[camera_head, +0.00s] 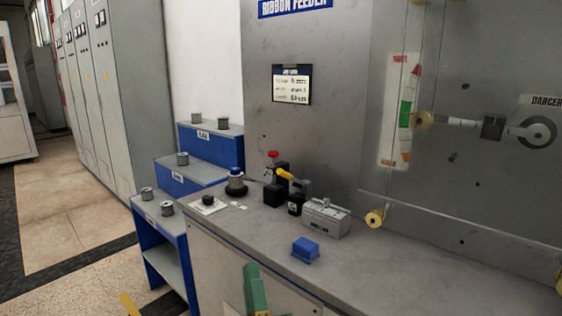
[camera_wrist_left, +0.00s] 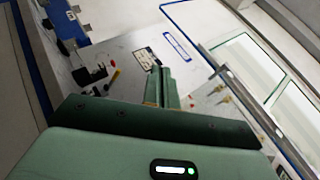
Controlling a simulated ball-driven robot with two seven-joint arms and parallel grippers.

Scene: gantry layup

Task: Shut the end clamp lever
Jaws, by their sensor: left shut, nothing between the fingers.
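A black clamp (camera_head: 296,204) stands on the grey bench top, and its lever with a yellow handle (camera_head: 284,174) slopes up and to the left. The lever stands clear of the bench; I cannot tell how far its jaw is open. The yellow handle also shows small in the left wrist view (camera_wrist_left: 115,76). My left gripper (camera_head: 252,270) is green, shut and empty. It is in front of the bench's front edge, low in the head view, well apart from the lever. Its closed fingers show in the left wrist view (camera_wrist_left: 164,80). My right gripper is not in view.
A black block with a red knob (camera_head: 273,155), a grey box (camera_head: 325,218), a blue block (camera_head: 305,249) and a dark round holder (camera_head: 236,186) stand near the clamp. Blue steps with spools (camera_head: 190,172) stand left. A clear panel (camera_head: 460,120) rises at right. The bench front is bare.

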